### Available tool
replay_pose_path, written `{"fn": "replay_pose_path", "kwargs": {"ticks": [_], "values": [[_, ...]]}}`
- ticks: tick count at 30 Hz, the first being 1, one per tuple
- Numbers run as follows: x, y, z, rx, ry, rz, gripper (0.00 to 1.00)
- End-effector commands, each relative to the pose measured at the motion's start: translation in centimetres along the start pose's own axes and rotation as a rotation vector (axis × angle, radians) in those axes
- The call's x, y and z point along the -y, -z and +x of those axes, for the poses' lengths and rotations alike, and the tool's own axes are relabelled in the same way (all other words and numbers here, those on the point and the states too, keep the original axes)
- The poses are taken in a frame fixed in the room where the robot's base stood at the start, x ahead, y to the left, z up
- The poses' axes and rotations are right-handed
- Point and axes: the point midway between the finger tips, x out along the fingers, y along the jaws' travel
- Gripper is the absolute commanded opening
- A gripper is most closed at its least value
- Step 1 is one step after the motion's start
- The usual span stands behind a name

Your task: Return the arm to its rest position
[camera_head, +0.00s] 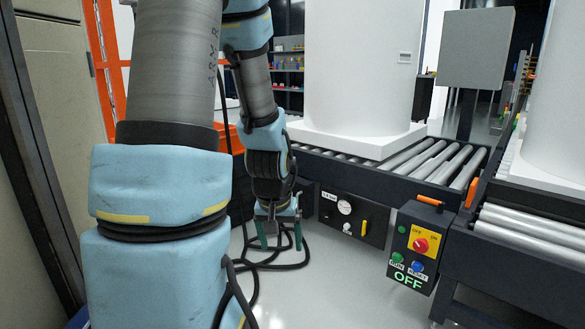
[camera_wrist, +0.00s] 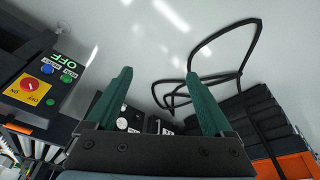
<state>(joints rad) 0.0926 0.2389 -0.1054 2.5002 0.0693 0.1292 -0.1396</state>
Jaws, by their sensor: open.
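My arm (camera_head: 165,190) fills the left of the head view, with blue covers and grey links. My gripper (camera_head: 280,236) hangs low, pointing down over the floor to the left of the conveyor's front panel. The arm's full pose is only partly visible.
A control box (camera_head: 415,247) with a red knob and a lit OFF sign is on the conveyor side. A white tank (camera_head: 357,65) stands on a white base on the roller conveyor (camera_head: 440,165). Black cables (camera_wrist: 225,75) lie on the pale floor. Orange shelving (camera_head: 108,60) stands behind.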

Motion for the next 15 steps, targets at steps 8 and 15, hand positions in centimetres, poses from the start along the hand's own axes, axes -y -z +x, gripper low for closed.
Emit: {"fn": "replay_pose_path", "kwargs": {"ticks": [8,15], "values": [[2.9,-4.6,-5.9,0.113,0.037,-0.016,0.86],[2.9,-4.1,-10.8,0.135,0.036,-0.018,0.86]]}}
